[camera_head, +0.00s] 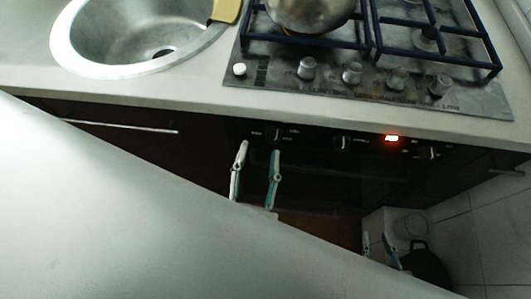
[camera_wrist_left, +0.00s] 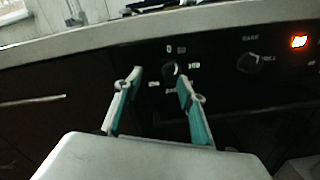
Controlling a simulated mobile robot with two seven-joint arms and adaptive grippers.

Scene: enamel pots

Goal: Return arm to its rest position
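My left gripper (camera_head: 257,165) is in front of the dark oven panel, below the counter edge. Its two fingers stand apart with nothing between them, so it is open and empty. It also shows in the left wrist view (camera_wrist_left: 160,78), with the fingers spread before a panel knob and no clear contact visible. My right gripper (camera_head: 379,242) is low at the right in the head view, partly hidden by a large pale part of my arm. Its two visible fingertips are apart, and nothing shows between them.
The counter (camera_head: 140,88) holds a steel sink (camera_head: 105,45) and a gas hob (camera_head: 300,88) with a metal pot (camera_head: 310,12) on it. A tiled wall (camera_head: 490,220) bounds the right.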

